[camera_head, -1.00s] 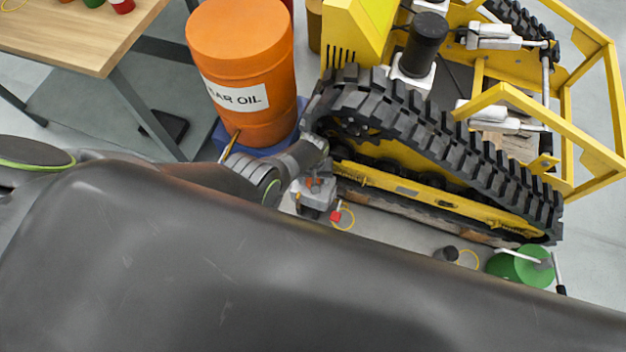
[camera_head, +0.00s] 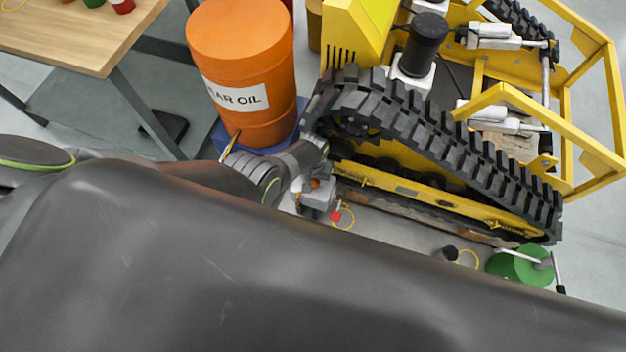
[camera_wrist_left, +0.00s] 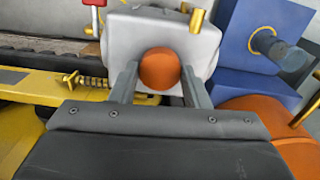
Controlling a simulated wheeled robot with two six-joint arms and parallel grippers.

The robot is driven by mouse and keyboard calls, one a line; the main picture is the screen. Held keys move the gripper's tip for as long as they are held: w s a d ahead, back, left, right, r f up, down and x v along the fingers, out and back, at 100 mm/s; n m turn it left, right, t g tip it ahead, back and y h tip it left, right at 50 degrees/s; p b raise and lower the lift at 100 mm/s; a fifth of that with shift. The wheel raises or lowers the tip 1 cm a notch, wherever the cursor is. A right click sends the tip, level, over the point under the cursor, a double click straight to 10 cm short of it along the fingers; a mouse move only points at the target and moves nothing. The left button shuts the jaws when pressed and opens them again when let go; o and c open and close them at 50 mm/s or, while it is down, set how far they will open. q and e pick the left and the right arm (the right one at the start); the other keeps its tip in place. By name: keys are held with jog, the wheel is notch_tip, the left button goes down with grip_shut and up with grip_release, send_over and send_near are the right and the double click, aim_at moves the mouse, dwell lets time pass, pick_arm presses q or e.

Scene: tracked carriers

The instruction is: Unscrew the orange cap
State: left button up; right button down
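The orange cap (camera_wrist_left: 160,69) is a round disc on the face of a light grey housing (camera_wrist_left: 188,42) in the left wrist view. My right gripper is in neither view.
A yellow tracked carrier (camera_head: 430,192) stands right of the gripper. An orange gear oil drum (camera_head: 240,60) on a blue base is close behind the wrist.

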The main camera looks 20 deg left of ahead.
pick_arm(q)
jog(key=shift+c, duration=1.1)
jog(key=n, duration=0.7)
jog(key=shift+n, duration=1.4)
jog(key=shift+n, duration=0.6)
jog(key=n, duration=0.8)
jog(key=shift+b, duration=0.35)
jog(key=shift+n, duration=0.3)
jog(key=shift+s, duration=0.1)
